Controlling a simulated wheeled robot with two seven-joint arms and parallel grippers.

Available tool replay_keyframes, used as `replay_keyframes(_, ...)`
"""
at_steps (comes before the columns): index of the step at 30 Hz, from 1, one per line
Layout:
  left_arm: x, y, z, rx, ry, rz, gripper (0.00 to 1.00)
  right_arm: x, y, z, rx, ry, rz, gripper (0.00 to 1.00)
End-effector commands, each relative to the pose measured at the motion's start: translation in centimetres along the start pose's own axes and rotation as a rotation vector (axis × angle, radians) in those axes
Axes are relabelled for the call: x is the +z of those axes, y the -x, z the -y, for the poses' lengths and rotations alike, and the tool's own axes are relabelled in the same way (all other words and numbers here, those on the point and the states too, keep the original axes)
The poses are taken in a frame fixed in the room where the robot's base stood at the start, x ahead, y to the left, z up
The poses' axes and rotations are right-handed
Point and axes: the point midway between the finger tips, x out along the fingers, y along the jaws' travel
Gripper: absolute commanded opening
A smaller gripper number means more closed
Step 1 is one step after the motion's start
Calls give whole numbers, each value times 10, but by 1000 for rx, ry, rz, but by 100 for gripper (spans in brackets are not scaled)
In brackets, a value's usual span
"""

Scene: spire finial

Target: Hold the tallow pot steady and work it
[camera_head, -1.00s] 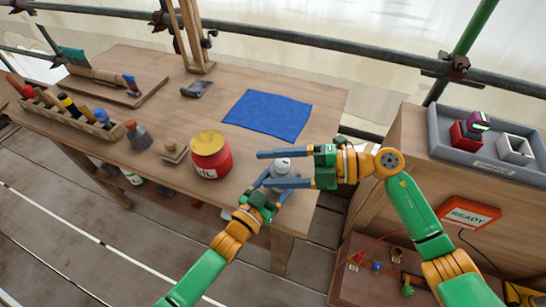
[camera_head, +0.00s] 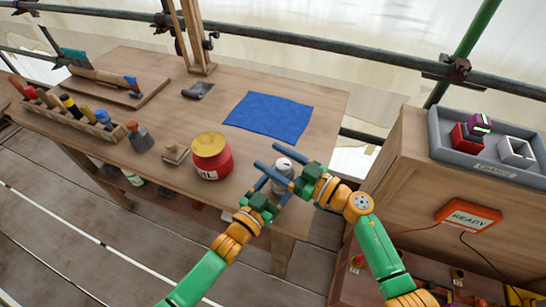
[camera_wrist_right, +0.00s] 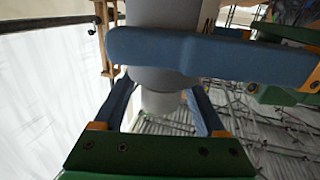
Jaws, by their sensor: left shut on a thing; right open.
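A small grey pot with a pale lid (camera_head: 283,164), likely the tallow pot, is upright at the table's near right corner. My left gripper (camera_head: 276,180) is shut on its body from the near side. The pot's grey body (camera_wrist_right: 165,75) also shows in the right wrist view, with a blue finger of my left gripper (camera_wrist_right: 195,52) across it. My right gripper (camera_head: 267,157) is open, its fingers on either side of the pot's top in the head view. In the wrist view, the pale lid lies between the right fingers (camera_wrist_right: 160,106); contact cannot be told.
A red jar with a yellow lid (camera_head: 211,157) stands just left of the pot. A blue cloth (camera_head: 270,117) lies behind. A tool rack (camera_head: 85,120) and a stamp-like block (camera_head: 174,153) are further left. A cabinet with a grey tray (camera_head: 480,155) stands at right.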

Motion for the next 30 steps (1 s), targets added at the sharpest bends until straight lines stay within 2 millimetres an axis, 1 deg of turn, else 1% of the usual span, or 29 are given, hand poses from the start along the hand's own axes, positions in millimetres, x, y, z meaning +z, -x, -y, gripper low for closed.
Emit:
replay_keyframes(3,1,0,0,0,0,2,7,0,-4,0,-1,1,1,74)
replay_keyframes(8,1,0,0,0,0,2,7,0,-4,0,-1,2,1,74)
replay_keyframes(11,1,0,0,0,0,2,7,0,-3,0,-1,2,1,49)
replay_keyframes(12,1,0,0,0,0,2,7,0,-3,0,-1,2,1,38)
replay_keyframes(14,1,0,0,0,0,2,7,0,-3,0,-1,2,1,22)
replay_keyframes(15,1,0,0,0,0,2,7,0,-3,0,-1,2,1,11)
replay_keyframes(16,1,0,0,0,0,2,7,0,-3,0,-1,2,1,3)
replay_keyframes(17,1,0,0,0,0,2,7,0,-3,0,-1,2,1,0)
replay_keyframes(20,1,0,0,0,0,2,7,0,-3,0,-6,2,2,0)
replay_keyframes(22,1,0,0,0,0,2,7,1,-4,1,-40,4,6,0)
replay_keyframes(27,1,0,0,0,-1,2,7,2,-4,6,-235,3,9,0)
replay_keyframes(30,1,0,0,1,-1,1,7,2,-3,9,-323,2,8,0)
